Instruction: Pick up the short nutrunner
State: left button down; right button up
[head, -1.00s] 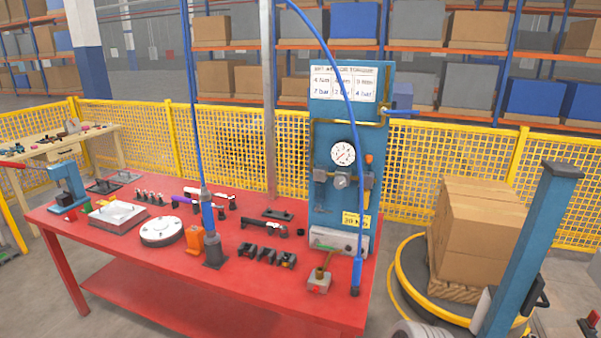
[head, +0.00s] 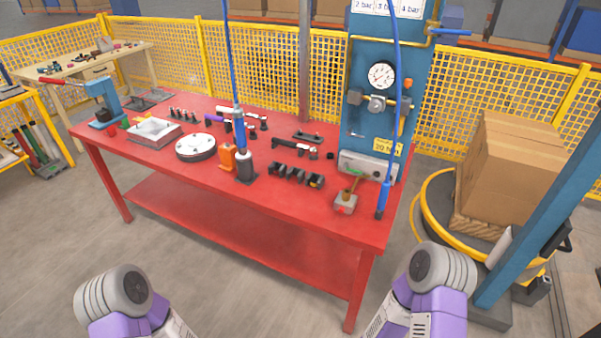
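Several long tools lie on the red workbench (head: 300,205). A purple-and-black one (head: 213,119) lies at the back left. A white one with a dark end (head: 240,111) lies just behind it. A black one with a light end (head: 290,146) lies near a dark stand (head: 307,137). I cannot tell which is the short nutrunner. Parts of my two arms show at the bottom edge, in front of the bench. Neither gripper is in view.
A blue panel (head: 360,123) with a gauge (head: 381,76) stands at the bench's back right. A round white part (head: 196,147), an orange block (head: 227,157) and black sockets (head: 296,175) share the bench. Boxes (head: 514,165) stand right. The bench's front strip is clear.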

aim_at(243, 155)
jog(key=k, duration=0.65)
jog(key=u, duration=0.7)
jog(key=i, duration=0.65)
jog(key=u, duration=0.6)
jog(key=i, duration=0.8)
jog(key=z, duration=0.4)
